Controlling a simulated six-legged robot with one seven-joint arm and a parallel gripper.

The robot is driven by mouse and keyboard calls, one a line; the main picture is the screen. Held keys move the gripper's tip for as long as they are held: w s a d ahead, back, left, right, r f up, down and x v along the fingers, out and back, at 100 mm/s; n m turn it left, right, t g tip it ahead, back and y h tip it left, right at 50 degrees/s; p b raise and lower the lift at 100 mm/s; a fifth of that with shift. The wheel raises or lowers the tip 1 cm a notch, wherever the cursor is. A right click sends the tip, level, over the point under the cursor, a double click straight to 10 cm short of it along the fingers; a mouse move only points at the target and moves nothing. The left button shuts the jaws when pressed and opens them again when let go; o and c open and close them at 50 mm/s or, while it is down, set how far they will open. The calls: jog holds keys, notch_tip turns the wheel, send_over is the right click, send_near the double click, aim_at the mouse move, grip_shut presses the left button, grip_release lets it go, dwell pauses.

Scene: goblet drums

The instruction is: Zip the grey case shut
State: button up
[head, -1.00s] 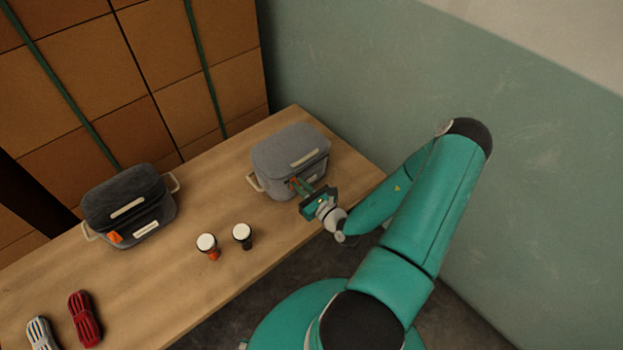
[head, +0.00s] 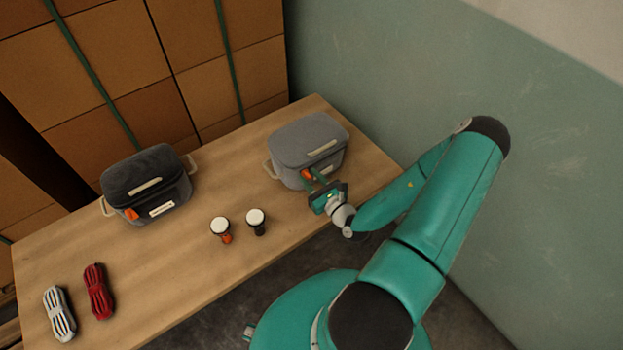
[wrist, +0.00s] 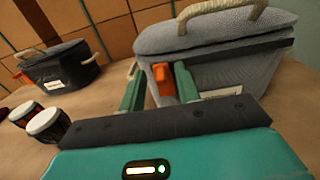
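The grey case (head: 308,139) stands upright on the table with its lid lying over it. In the wrist view the grey case (wrist: 230,73) shows a dark band under the lid, running right from the orange pull tab. The orange pull tab (wrist: 161,80) is at the front left of the seam; it also shows in the head view (head: 307,174). My gripper (head: 316,179) is at the case's front. In the wrist view my gripper (wrist: 160,88) has its green fingers apart, with the tab between them. A gap shows left of the tab; contact on the right is unclear.
A black case (head: 148,183) with an orange tab stands left on the wooden table (head: 200,275). Two small goblet drums, one orange-based (head: 220,228) and one black (head: 257,220), stand between the cases. Red (head: 98,291) and white (head: 59,312) rope bundles lie front left. A wall is at right.

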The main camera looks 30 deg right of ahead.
jog(key=s, duration=1.3)
jog(key=shift+s+d, duration=0.2)
jog(key=shift+s, duration=0.2)
jog(key=w+a+r+n+g+y, duration=0.1)
jog(key=a+r+n+g+y, duration=0.4)
jog(key=a+r+n+g, duration=0.55)
jog(key=w+a+r+n+g+y, duration=0.1)
jog(key=a+r+n+g+y, duration=0.6)
jog(key=n, duration=0.6)
jog(key=s+a+r+n+t+h, duration=0.1)
jog(key=s+r+n+t+h, duration=0.1)
jog(key=r+n+h, duration=0.4)
jog(key=s+r+n+t+h, duration=0.2)
jog(key=r+n+h, duration=0.4)
jog(key=r, duration=0.9)
jog(key=shift+a+t+h, duration=0.3)
jog(key=shift+a+t, duration=0.1)
jog(key=shift+t, duration=0.15)
